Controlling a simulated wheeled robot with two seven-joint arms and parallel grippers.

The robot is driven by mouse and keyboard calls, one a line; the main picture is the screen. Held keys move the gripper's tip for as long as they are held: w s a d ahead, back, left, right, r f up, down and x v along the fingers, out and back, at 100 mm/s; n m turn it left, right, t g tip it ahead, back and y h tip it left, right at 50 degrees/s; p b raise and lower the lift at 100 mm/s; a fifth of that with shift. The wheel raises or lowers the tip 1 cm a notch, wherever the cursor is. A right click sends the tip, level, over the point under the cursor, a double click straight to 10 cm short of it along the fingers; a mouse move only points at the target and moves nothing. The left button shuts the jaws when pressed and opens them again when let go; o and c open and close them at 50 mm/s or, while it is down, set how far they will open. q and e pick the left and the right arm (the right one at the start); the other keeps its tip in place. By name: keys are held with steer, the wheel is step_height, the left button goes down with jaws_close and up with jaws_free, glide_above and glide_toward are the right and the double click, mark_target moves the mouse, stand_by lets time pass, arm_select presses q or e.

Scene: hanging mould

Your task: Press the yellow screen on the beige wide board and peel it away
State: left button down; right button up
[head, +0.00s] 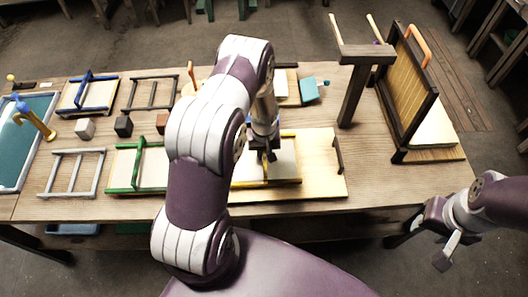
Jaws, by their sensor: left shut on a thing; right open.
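The yellow screen (283,182) lies on the beige wide board (325,175) at the middle front of the table. A pale sheet fills the frame. The screen looks flat on the board; whether there is a gap beneath is hidden. My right gripper (420,247) is open and empty, off the table's front right edge.
A green screen (133,170) and grey frame (72,174) lie to the left, with small blocks (123,126) behind. A dark T-shaped stand (354,90) and an upright dark-framed screen (408,95) rise at the back right. The table's right front is clear.

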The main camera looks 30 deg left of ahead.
arm_select(q)
steer(key=shift+f+b, duration=0.75)
steer(key=shift+f, duration=0.1)
stand_by(1.4)
steer(key=shift+s, duration=0.1)
steer(key=shift+r+p, duration=0.5)
steer(key=shift+r, duration=0.1)
step_height(320, 180, up, 9)
steer(key=p, duration=0.6)
steer(key=shift+f, duration=0.3)
